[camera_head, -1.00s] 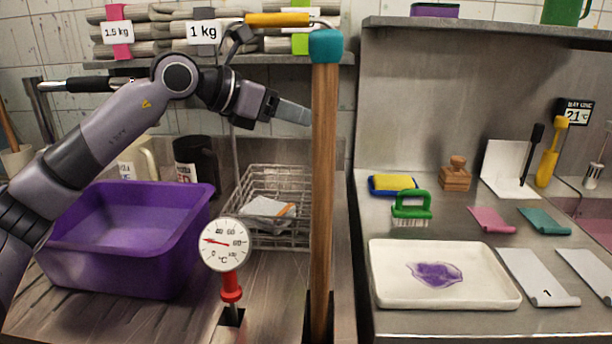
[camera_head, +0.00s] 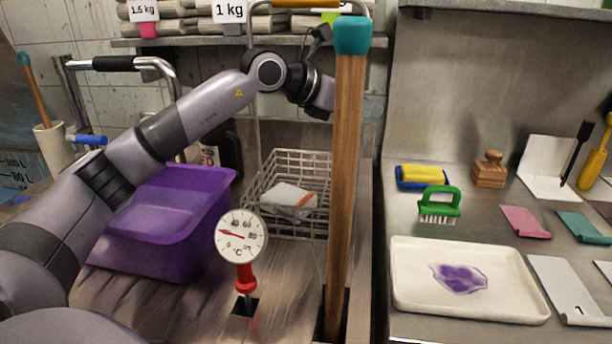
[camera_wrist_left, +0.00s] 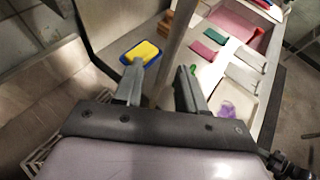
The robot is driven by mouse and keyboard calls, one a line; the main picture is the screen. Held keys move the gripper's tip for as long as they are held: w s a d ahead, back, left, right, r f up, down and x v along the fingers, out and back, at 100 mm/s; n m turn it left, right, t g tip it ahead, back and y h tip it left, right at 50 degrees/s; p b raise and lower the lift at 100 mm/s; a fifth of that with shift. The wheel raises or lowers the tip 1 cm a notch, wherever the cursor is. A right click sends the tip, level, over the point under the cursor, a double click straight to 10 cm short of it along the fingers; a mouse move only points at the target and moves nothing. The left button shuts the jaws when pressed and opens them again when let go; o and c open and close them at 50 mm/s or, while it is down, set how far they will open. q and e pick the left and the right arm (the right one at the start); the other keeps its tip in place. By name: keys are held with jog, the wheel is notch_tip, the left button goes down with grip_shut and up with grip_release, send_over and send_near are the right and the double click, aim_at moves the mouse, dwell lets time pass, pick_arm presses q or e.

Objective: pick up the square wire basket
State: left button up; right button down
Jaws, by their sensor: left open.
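The square wire basket (camera_head: 300,226) stands on the steel counter behind the thermometer, in the middle left of the head view. A corner of white wire mesh, likely the basket, shows at the lower left of the wrist view (camera_wrist_left: 44,150). My right gripper is not in view.
The upright wooden pole (camera_head: 347,160) with a teal cap stands before the basket's right side. A dial thermometer (camera_head: 242,236) stands in front, and a purple tub (camera_head: 165,255) at left. A white tray (camera_head: 468,300) and green brush (camera_head: 440,203) are on the right counter.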

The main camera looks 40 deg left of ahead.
pick_arm(q)
grip_shut()
dwell(1.3)
jog(key=shift+r, duration=0.15)
